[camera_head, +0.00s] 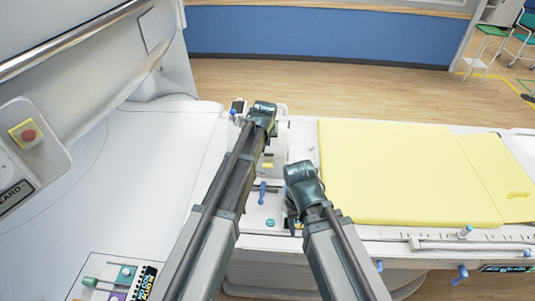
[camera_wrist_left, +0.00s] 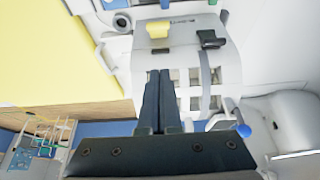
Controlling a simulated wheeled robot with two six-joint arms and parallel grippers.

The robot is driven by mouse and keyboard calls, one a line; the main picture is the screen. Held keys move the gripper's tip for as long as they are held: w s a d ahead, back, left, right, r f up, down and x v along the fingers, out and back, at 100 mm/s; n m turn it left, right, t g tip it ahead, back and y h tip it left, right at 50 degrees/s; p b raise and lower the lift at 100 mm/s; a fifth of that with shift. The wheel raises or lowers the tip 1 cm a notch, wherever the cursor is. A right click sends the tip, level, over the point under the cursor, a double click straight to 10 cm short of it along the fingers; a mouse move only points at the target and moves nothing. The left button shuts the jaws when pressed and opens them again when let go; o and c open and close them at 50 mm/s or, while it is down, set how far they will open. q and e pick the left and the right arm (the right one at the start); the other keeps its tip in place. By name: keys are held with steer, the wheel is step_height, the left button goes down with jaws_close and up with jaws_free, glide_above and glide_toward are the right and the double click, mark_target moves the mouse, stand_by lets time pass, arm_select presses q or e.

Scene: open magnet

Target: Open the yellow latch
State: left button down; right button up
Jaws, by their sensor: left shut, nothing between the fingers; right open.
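The yellow latch (camera_wrist_left: 158,29) is a small tab on a white block in the left wrist view, beside a black latch (camera_wrist_left: 210,39). A small yellow piece (camera_head: 267,165), likely the same latch, shows below my left gripper in the head view. My left gripper (camera_wrist_left: 160,73) is shut and empty, its tips over the block and apart from the latch in the picture. In the head view the left gripper (camera_head: 268,140) is partly hidden by its own wrist. My right gripper (camera_head: 294,216) is open, to the right of the block and nearer the front, its fingers mostly hidden by its wrist.
A bed with a yellow pad (camera_head: 400,175) lies to the right. A large white machine housing (camera_head: 110,150) with a red button (camera_head: 29,134) stands at left. A blue handle (camera_head: 262,192) sits near the block. A blue knob (camera_wrist_left: 244,131) is right of the left fingers.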

arm_select(q)
steer(key=shift+f, duration=0.1)
steer(key=b, duration=1)
glide_above(267, 166)
steer(key=w, duration=0.2)
step_height(267, 166, down, 9)
steer(key=shift+s+d+f, duration=0.1)
steer(key=shift+s+f, duration=0.05)
steer(key=shift+f, duration=0.05)
steer(key=f+b, duration=0.1)
steer(key=s+f+b, duration=0.1)
steer(key=f, duration=0.1)
steer(key=shift+s+b, duration=0.1)
steer(key=shift+b, duration=0.2)
steer(key=shift+s+f, duration=0.1)
steer(key=shift+f, duration=0.1)
steer(key=shift+s+b, duration=0.1)
steer(key=shift+b, duration=0.2)
steer(key=shift+s+f, duration=0.1)
steer(key=shift+f, duration=0.1)
steer(key=shift+s+f+t+b, duration=0.55)
steer(key=shift+t+b, duration=0.25)
steer(key=shift+b, duration=0.55)
steer(key=s+f+t+b, duration=0.3)
steer(key=f+t+b, duration=0.3)
steer(key=b, duration=1)
steer(key=shift+f, duration=0.8)
